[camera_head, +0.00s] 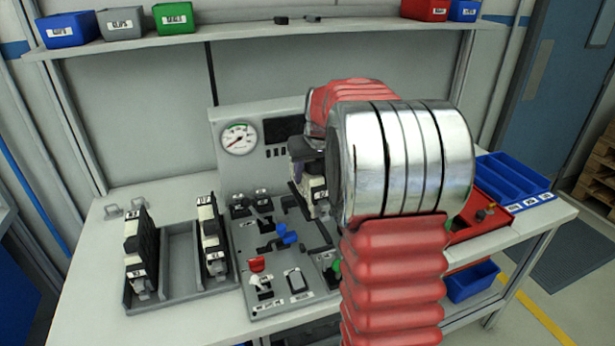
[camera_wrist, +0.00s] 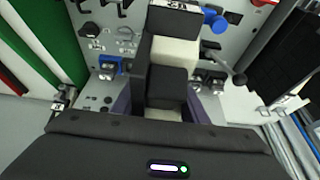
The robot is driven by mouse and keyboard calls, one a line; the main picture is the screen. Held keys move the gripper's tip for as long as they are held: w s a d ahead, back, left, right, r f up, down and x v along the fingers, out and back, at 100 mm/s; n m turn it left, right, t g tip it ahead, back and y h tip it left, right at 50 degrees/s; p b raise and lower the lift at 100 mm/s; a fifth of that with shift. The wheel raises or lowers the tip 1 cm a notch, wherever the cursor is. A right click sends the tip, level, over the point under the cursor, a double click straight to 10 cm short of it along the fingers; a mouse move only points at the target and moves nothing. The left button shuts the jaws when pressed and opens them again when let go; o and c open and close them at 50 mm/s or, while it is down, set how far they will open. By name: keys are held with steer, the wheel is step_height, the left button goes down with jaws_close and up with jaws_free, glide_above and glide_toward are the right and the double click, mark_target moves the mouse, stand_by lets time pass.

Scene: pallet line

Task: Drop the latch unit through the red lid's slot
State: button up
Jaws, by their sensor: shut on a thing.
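My gripper (camera_wrist: 160,106) has its purple fingers closed on both sides of a black and white latch unit (camera_wrist: 173,55). The unit is held above the control panel and also shows in the head view (camera_head: 316,188), beside my arm. My arm hides much of the gripper and part of the unit there. A red box-like thing (camera_head: 462,236), possibly the red lid, lies on the bench to the right, partly behind my arm. I cannot make out its slot. The gripper is apart from it, to its left.
Two similar units (camera_head: 140,255) (camera_head: 211,240) stand in a grey tray (camera_head: 178,262) on the left. The control panel (camera_head: 248,240) carries levers and switches, including a blue lever (camera_head: 286,236). A gauge housing (camera_head: 238,138) stands behind. A blue divided bin (camera_head: 512,178) sits at the right.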

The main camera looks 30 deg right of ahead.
steer(key=shift+r, duration=3.2)
